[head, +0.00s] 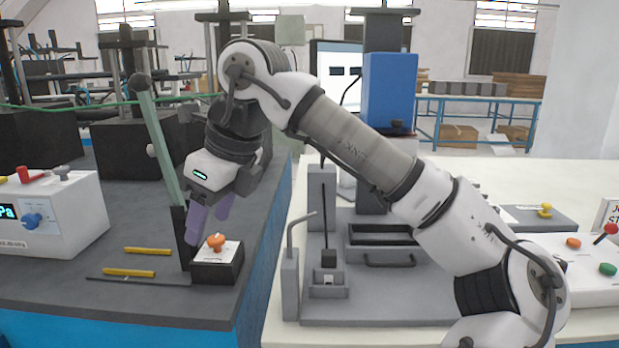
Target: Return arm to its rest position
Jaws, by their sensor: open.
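My arm reaches from the lower right up to a bent elbow at the top and down to the left. My gripper (208,230) hangs over the dark bench top, its purple fingers pointing down. It is open, with nothing seen between the fingers. Just below and beside the fingers is a dark box with an orange knob (216,242) on its light top. I cannot tell whether a finger touches the box. A green-grey lever (161,150) rises directly left of the gripper, its foot partly behind the fingers.
Two yellow bars (129,272) lie left of the box. A white pressure unit (55,222) stands at far left. On the pale right table are a grey press fixture (375,310), a blue machine (390,90) behind it and a button panel (590,272) at right.

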